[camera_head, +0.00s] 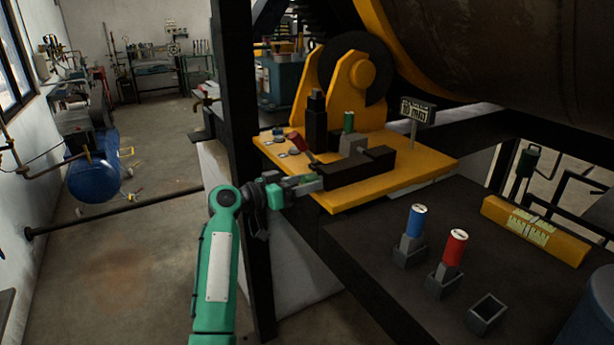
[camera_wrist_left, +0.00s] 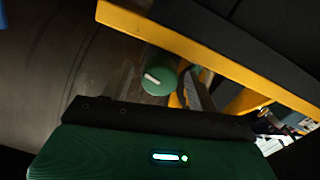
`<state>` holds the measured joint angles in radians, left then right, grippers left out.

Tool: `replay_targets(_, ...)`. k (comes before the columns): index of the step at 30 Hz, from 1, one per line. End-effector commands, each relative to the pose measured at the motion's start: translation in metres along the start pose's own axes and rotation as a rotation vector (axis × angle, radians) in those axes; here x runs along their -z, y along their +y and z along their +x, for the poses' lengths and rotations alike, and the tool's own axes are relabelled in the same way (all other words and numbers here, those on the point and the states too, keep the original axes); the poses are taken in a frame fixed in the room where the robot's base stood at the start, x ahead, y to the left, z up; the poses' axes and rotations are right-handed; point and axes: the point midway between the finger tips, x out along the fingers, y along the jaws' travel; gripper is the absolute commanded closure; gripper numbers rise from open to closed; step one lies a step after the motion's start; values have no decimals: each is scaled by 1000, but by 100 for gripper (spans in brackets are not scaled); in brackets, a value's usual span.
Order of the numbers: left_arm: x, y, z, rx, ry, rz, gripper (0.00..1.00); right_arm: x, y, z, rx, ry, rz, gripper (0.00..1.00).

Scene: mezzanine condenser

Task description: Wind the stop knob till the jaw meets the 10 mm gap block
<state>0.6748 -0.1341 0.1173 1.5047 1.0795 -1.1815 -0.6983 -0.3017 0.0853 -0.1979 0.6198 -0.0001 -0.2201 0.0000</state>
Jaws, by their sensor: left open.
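On the yellow plate (camera_head: 405,176), a low black stop fixture (camera_head: 358,168) holds a grey block (camera_head: 353,146) at its far side. A green cylinder (camera_head: 348,122) stands just behind or on that block; which one I cannot tell. A small sign (camera_head: 418,111) reads 10 mm. My left gripper (camera_head: 312,183) is open at the fixture's near left end; whether it touches anything there is unclear. The wrist view shows a round green piece with a white mark (camera_wrist_left: 159,78); I cannot tell if it is the stop knob. The jaw's contact with the block is unclear. My right gripper is out of view.
A red lever (camera_head: 299,142) and a black post (camera_head: 316,122) stand on the plate. Blue (camera_head: 417,220) and red (camera_head: 454,247) cylinders sit on grey bases on the dark bench, beside an empty grey holder (camera_head: 486,315). A black upright (camera_head: 240,150) stands close behind my left arm.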

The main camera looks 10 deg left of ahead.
Motion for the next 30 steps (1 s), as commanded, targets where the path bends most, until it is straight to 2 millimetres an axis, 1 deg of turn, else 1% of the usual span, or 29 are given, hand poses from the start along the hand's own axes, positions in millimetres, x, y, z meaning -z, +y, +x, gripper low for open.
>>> replay_targets(1, 1, 1, 4, -1, 0, -2, 41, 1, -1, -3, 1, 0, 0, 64)
replay_targets(4, 0, 0, 9, 0, -1, -2, 41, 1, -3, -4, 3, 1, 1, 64)
replay_targets(12, -1, 0, 10, 0, -1, 0, 41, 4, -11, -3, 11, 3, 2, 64)
replay_targets(13, -1, 0, 10, 0, -1, 0, 45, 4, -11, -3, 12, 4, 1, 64)
replay_targets(14, -1, 0, 10, 0, -1, 0, 50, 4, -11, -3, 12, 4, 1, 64)
replay_targets(15, -1, 0, 10, 0, -1, 0, 58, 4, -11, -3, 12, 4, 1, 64)
replay_targets(19, -1, 0, 10, 0, -1, 0, 84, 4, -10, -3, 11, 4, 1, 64)
replay_targets(20, -1, 0, 10, 0, -1, 0, 85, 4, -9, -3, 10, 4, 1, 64)
replay_targets(26, -2, 0, 10, 0, -1, 8, 85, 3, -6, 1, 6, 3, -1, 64)
replay_targets(30, -4, -1, 9, 0, -2, 36, 85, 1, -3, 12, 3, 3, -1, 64)
